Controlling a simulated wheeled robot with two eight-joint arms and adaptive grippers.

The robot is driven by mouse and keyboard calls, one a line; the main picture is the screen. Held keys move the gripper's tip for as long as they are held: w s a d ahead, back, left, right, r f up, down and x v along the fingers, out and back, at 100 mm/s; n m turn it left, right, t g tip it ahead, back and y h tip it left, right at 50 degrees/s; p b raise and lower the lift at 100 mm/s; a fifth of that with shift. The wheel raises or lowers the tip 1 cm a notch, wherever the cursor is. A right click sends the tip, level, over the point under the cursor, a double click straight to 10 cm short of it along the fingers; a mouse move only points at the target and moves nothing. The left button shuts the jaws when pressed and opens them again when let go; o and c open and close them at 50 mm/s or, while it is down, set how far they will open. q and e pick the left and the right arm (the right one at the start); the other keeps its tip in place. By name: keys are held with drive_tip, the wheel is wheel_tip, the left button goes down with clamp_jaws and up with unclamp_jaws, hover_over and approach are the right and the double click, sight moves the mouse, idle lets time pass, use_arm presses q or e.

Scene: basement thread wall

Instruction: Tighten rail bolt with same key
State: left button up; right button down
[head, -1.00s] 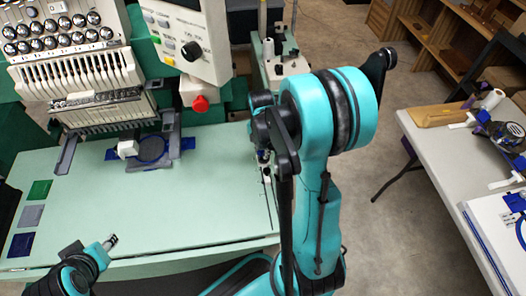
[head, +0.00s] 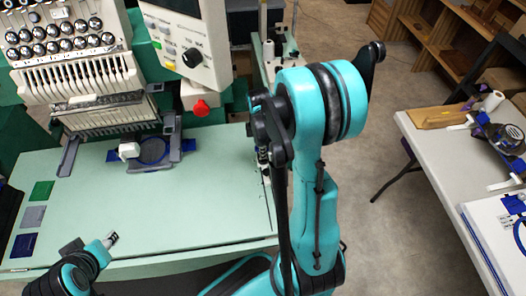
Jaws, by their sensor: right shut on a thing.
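My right gripper (head: 263,152) points down at the right edge of the pale green machine table (head: 190,205). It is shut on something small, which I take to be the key. The arm and the gripper itself hide most of it. A narrow metal strip, perhaps the rail, runs along the table edge (head: 268,195) just below the gripper. The bolt cannot be made out. My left gripper (head: 112,238) is low at the left, over the table's front edge and well apart from the right one. Its fingers are too small to read.
The embroidery machine head (head: 75,75) and its control panel (head: 185,40) with a red knob (head: 201,107) stand behind the table. A blue hoop (head: 153,150) lies under the needles. Colour swatches (head: 32,215) lie at left. A white table (head: 440,150) stands at right.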

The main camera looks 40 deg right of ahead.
drive_tip(key=shift+w+d+r+p, duration=0.2)
drive_tip(key=shift+r+p, duration=0.35)
drive_tip(key=shift+r, duration=0.2)
drive_tip(key=shift+w+d+r+p, duration=0.1)
drive_tip(key=shift+w+r+p, duration=0.05)
drive_tip(key=shift+r+p, duration=0.5)
drive_tip(key=shift+s+a+r+p, duration=0.15)
drive_tip(key=shift+r+p, duration=0.4)
drive_tip(key=shift+r, duration=0.25)
drive_tip(key=shift+s+a+r+p, duration=0.15)
drive_tip(key=shift+r+p, duration=0.35)
drive_tip(key=shift+r, duration=0.3)
